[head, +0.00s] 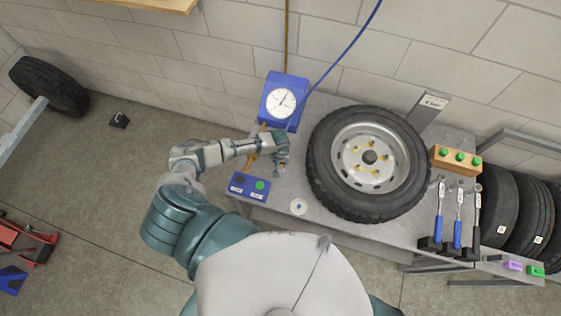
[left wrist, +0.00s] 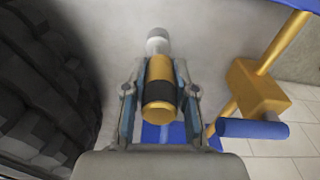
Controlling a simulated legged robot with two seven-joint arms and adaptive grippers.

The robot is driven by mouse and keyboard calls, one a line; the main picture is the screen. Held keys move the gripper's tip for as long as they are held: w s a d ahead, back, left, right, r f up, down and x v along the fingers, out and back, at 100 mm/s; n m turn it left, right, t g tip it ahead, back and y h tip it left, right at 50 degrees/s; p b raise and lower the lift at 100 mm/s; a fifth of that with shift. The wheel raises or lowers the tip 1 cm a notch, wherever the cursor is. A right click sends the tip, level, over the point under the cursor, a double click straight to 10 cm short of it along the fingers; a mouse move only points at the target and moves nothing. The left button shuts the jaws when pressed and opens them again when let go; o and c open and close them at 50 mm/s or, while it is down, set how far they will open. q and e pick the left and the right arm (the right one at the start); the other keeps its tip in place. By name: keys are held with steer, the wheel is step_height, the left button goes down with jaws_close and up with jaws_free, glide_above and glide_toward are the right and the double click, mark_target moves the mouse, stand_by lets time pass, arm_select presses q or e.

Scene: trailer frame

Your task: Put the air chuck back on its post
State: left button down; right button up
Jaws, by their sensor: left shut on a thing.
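My left gripper (head: 281,158) reaches over the bench, between the blue gauge box and the flat-lying tyre. In the left wrist view its fingers (left wrist: 160,95) are shut on the air chuck (left wrist: 160,83), a brass-coloured cylinder with a black band and a pale grey end. The chuck is held between both finger pads. In the head view the gripper mostly hides it. A yellow post (left wrist: 283,45) with a yellow block and a blue cylinder stands to the right of the chuck in the left wrist view, apart from it. Whether this is the chuck's own post I cannot tell. My right gripper is not in view.
The tyre with its wheel (head: 367,160) fills the bench middle. The gauge box (head: 272,108) stands behind, with a blue hose (head: 345,48) hanging near it. Tools (head: 458,218) stand at right.

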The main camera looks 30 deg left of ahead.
arm_select(q)
steer(key=shift+d+r, duration=0.1)
steer(key=shift+d+p, duration=0.15)
steer(key=shift+p, duration=0.2)
steer(key=shift+f+b, duration=1)
steer(key=shift+f, duration=0.55)
steer(key=shift+c, duration=1.8)
jaws_free()
